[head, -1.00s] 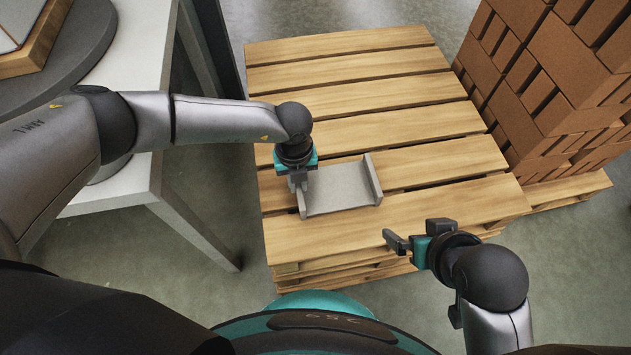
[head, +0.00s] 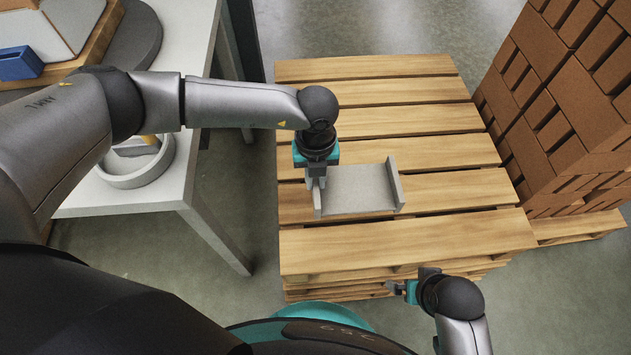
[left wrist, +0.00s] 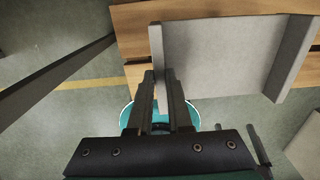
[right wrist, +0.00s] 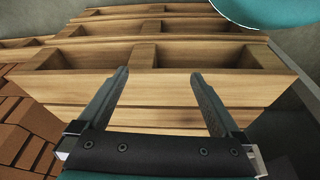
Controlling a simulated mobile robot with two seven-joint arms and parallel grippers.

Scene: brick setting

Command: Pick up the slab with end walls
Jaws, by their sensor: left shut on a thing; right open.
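The slab with end walls (head: 358,196) is a grey, flat piece with an upright wall at each end. It is over the front part of the wooden pallet (head: 400,233); I cannot tell whether it touches the boards. My left gripper (head: 317,186) is shut on its left end wall. In the left wrist view the fingers (left wrist: 163,95) are on either side of that end wall, and the slab (left wrist: 220,50) reaches to the right. My right gripper (head: 397,288) is open and empty in front of the pallet. Its fingers (right wrist: 160,85) are apart, facing the pallet's side.
A tall brick stack (head: 560,110) stands on another pallet (head: 580,228) at the right. A light table (head: 190,180) at the left bears a round grey dish (head: 140,175) and a blue object (head: 20,63). The pallet's back boards are clear.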

